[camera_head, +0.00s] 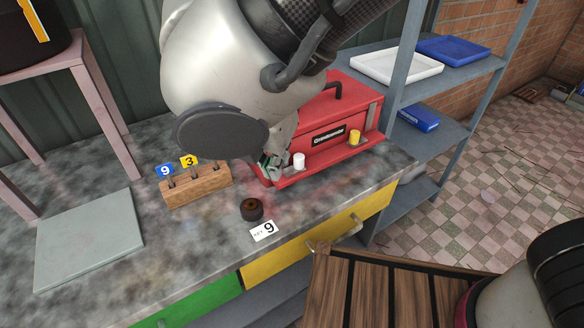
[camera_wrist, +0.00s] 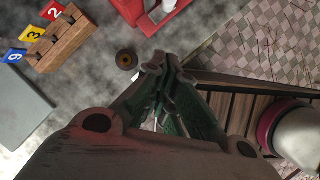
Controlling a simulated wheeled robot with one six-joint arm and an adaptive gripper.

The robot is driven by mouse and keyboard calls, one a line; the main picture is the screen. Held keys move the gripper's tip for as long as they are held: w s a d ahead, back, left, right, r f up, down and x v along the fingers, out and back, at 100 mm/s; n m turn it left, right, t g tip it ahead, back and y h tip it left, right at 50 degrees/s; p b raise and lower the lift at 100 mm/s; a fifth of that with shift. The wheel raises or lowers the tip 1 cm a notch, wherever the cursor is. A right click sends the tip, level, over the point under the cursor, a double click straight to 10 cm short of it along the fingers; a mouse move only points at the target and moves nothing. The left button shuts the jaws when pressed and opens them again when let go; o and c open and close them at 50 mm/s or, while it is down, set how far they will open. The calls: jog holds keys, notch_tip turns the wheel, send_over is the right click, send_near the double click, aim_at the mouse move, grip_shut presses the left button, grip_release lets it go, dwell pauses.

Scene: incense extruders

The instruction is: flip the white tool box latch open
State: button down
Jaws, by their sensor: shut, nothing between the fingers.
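The red tool box (camera_head: 312,120) stands on the bench, with its front facing the near edge. A white latch knob (camera_head: 299,160) is at the left of its front ledge and a yellow one (camera_head: 354,137) at the right. I cannot tell whether the white latch is open or closed. My gripper (camera_head: 268,166) is in front of the box's left end, just left of the white knob; contact cannot be made out. In the wrist view my gripper (camera_wrist: 155,67) is shut and empty, and part of the red box (camera_wrist: 162,20) shows at the top edge. My arm hides the box's left part.
A grey slab (camera_head: 88,240) lies further left. A shelf with trays (camera_head: 396,66) stands behind right.

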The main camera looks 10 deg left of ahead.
aim_at(294, 165)
jog(key=shift+n, duration=0.5)
jog(key=x, duration=1)
jog(key=shift+d, duration=0.15)
jog(key=shift+w+d, duration=0.1)
jog(key=shift+w, duration=1.95)
